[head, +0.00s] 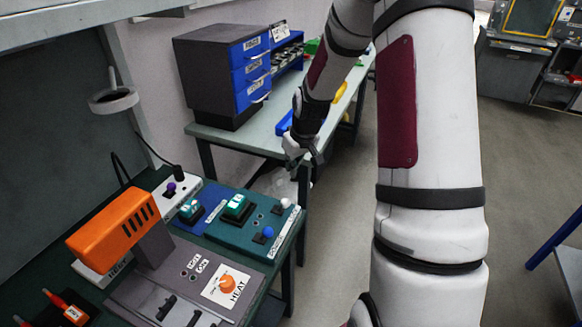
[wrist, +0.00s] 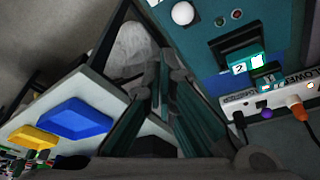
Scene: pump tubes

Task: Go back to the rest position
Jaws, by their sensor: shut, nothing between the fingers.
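My gripper (head: 303,158) hangs at the end of my white and maroon arm, in the gap between the near workbench and the far table in the head view. Its dark fingers also show in the wrist view (wrist: 163,75), closed together with nothing between them. The gripper is apart from the control panels on the near bench. No pump tube can be made out in either view.
The near bench holds a teal panel (head: 244,226) with a blue and a white knob, an orange heater (head: 112,228) and a grey HEAT unit (head: 190,280). A drawer cabinet (head: 215,75) stands on the far table (head: 230,137). Open floor (head: 530,160) lies to the right.

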